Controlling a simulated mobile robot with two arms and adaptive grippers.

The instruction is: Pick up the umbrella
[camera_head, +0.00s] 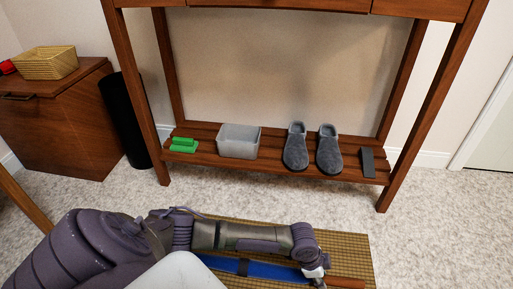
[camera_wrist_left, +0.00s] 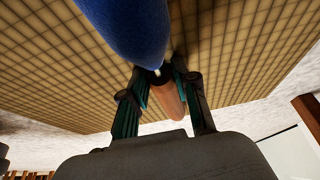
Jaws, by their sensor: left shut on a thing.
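The umbrella (camera_head: 265,269) is blue with a brown handle and lies lengthwise over the woven mat at the bottom of the head view. My left arm hides part of it. My left gripper (camera_head: 316,273) is shut on the umbrella where the blue cloth meets the handle. In the left wrist view the blue cloth (camera_wrist_left: 125,25) fills the top and the handle runs between the two fingers of the left gripper (camera_wrist_left: 162,76). I cannot tell whether the umbrella touches the mat. My right gripper is not in view.
The woven mat (camera_head: 345,247) lies on pale carpet. Behind it stands a wooden table whose low shelf (camera_head: 270,166) holds grey slippers (camera_head: 296,148), a grey bin (camera_head: 238,147) and green items (camera_head: 183,145). A black cylinder (camera_head: 124,120) and wooden cabinet (camera_head: 60,130) stand left.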

